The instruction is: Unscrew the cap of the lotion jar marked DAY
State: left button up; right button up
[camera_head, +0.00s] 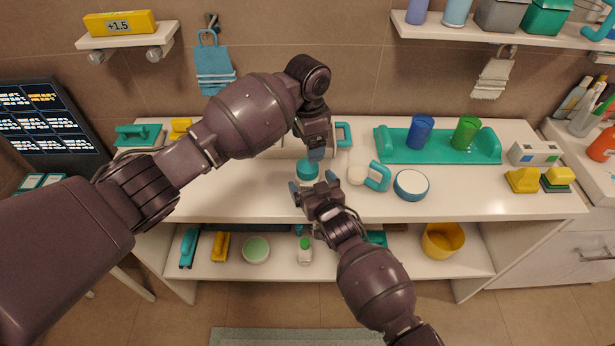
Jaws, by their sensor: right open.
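A small jar with a teal cap (306,168) stands on the white counter, near its middle. Its pale lower part is partly hidden by my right gripper, and I cannot read any marking on it. My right gripper (313,184) is open at the jar's near side, with one blue fingertip to each side of the jar. I cannot tell whether the fingers touch it. My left gripper (317,153) points down just behind and right of the cap, close to it. Its fingers overlap in this view, so its opening is unclear.
A teal tray (392,148) holds blue and green cups. The lower shelf (340,268) holds several items. The counter left of the jar is fairly clear.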

aim_at(308, 175)
jog(key=shift+w+a, duration=0.25)
jog(key=shift+w, duration=0.35)
grip_shut()
pick_arm(q)
jog(key=m, duration=0.4)
jog(key=shift+m, duration=0.4)
jog(key=m, duration=0.4)
jog(key=shift+r, duration=0.1)
jog(key=m, duration=0.8)
jog(key=shift+m, duration=0.4)
jog(key=shift+f, duration=4)
jog(key=shift+c, duration=0.5)
